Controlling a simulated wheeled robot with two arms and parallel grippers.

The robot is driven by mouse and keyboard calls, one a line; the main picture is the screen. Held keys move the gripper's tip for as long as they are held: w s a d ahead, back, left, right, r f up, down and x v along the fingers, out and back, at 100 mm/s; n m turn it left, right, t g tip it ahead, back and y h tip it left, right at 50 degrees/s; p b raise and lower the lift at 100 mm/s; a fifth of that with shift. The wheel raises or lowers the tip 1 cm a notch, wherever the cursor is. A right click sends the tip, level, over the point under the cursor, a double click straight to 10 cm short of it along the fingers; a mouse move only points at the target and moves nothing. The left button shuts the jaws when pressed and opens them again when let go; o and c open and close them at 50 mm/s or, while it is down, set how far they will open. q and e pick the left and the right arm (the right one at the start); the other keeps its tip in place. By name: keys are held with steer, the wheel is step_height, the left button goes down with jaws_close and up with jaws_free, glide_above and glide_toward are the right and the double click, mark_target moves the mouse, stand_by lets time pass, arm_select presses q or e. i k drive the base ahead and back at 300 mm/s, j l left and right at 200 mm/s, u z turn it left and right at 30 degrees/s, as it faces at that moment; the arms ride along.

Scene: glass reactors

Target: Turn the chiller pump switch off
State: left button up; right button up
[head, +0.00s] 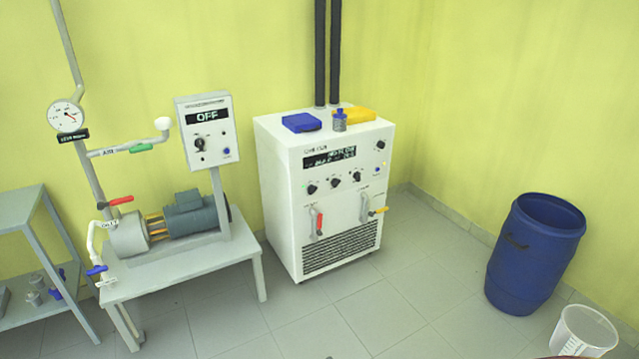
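The chiller (290,205) is a white cabinet against the yellow wall, in the middle of the head view. Its front panel has a dark display (329,157) with lit digits, too small to read surely. Below it is a row of black knobs (334,182). A further black knob (380,145) sits at the upper right of the panel, with a small blue button (377,170) below it. I cannot tell which control is the pump switch or how it is set. Neither of my grippers is in view.
A grey table (190,266) with a pump motor (190,213) and a control box (207,130) reading OFF stands left of the chiller. A blue barrel (532,256) and a white bucket (582,335) stand at right. The floor before the chiller is clear.

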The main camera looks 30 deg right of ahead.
mark_target(334, 182)
steer(key=i+l, duration=0.35)
steer(key=l, duration=0.2)
steer(key=i+l, duration=0.35)
steer(key=l, duration=0.15)
steer(key=i+l, duration=0.35)
steer(key=l, duration=0.2)
steer(key=i+l, duration=0.35)
steer(key=l, duration=0.15)
steer(key=i+l, duration=0.35)
steer(key=l, duration=0.2)
steer(key=k+z, duration=0.05)
